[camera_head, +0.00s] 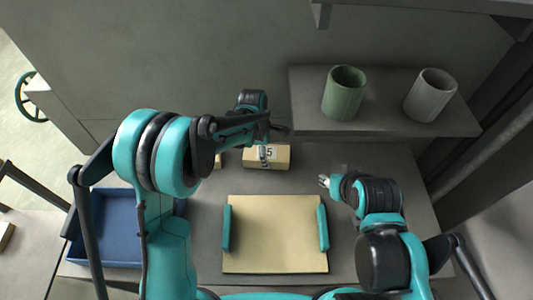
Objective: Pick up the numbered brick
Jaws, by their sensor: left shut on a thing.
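The numbered brick (281,158) is a tan block with a pale label on its front, toward the back of the grey table. A dark "5" shows on the label, and anything left of it is covered by a fingertip. My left gripper (264,152) reaches over from the left and is shut on this brick. I cannot tell whether the brick is clear of the table. My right gripper (324,181) is at the right of the table, apart from the brick, small and partly hidden by its own arm; its opening is unclear.
A tan board (275,240) with teal side handles lies front centre. A blue tray (112,240) stands at the left. A grey shelf (385,124) at the back right carries a green cup (344,95) and a grey cup (429,97). Another tan piece (217,161) peeks out behind my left arm.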

